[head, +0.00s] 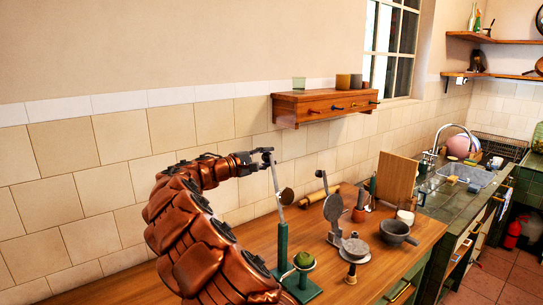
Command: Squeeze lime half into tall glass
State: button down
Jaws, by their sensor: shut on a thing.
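A green press stand (282,248) is at the front of the wooden counter, with a grey lever (275,178) raised steeply from its top. My gripper (266,157) is shut on the lever's upper end. A green lime half (304,259) sits in the ring-shaped holder beside the post, well below the disc. No tall glass shows clearly under the holder.
A grey hinged press (334,209) and a grey mortar (397,232) stand right of the stand. A rolling pin, a terracotta pot (360,209) and an upright board (396,180) are behind. A wall shelf (325,105) holds cups above. The sink (465,174) is far right.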

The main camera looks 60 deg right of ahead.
jog(key=shift+w+f, duration=0.1)
jog(key=shift+w, duration=0.3)
jog(key=c, duration=1)
grip_release()
jog(key=shift+s, duration=0.1)
jog(key=shift+o, duration=1)
jog(key=shift+s, duration=0.1)
jog(key=v, duration=1.2)
